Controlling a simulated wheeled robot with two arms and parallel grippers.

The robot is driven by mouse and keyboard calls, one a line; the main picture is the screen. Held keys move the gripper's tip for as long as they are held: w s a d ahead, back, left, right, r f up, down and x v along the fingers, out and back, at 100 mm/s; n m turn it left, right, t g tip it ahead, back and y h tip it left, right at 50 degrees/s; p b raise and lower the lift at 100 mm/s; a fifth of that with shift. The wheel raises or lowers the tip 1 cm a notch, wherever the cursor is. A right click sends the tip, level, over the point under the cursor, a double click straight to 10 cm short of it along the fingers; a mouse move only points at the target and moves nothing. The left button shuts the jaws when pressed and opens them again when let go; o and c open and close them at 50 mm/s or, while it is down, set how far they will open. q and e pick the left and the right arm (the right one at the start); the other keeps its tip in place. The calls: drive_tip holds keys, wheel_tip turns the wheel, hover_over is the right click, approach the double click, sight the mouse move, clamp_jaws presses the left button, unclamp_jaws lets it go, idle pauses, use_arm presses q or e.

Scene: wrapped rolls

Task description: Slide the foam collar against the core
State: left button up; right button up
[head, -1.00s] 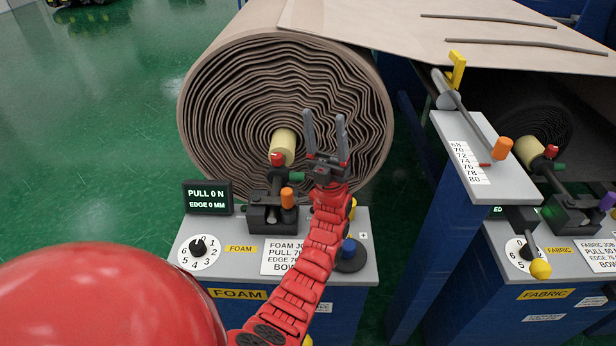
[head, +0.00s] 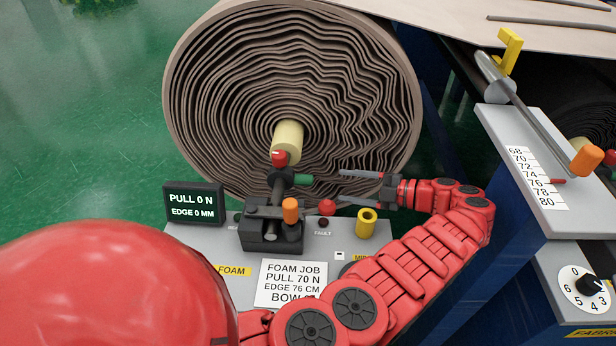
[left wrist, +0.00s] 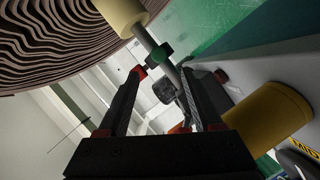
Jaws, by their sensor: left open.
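The pale yellow core (head: 288,136) sticks out of the middle of the large brown foam roll (head: 210,90); it also shows at the top of the left wrist view (left wrist: 120,12). A dark shaft runs from the stand to the core and carries a dark collar with a green handle (head: 301,180). A red knob (head: 279,157) sits near the core's end. My left gripper (head: 340,188) is open and empty, pointing left at the green handle, apart from it. My right gripper is out of view.
The readout (head: 194,205) shows PULL 0 N, EDGE 0 MM. A scale post (head: 535,165) stands at right.

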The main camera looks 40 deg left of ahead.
sight(308, 181)
use_arm(q)
drive_tip(key=p+x, duration=0.3)
drive_tip(key=x, duration=0.7)
drive_tip(key=shift+a, duration=0.1)
drive_tip(key=shift+s+a+f, duration=0.1)
drive_tip(key=shift+a, duration=0.55)
clamp_jaws()
idle(0.5)
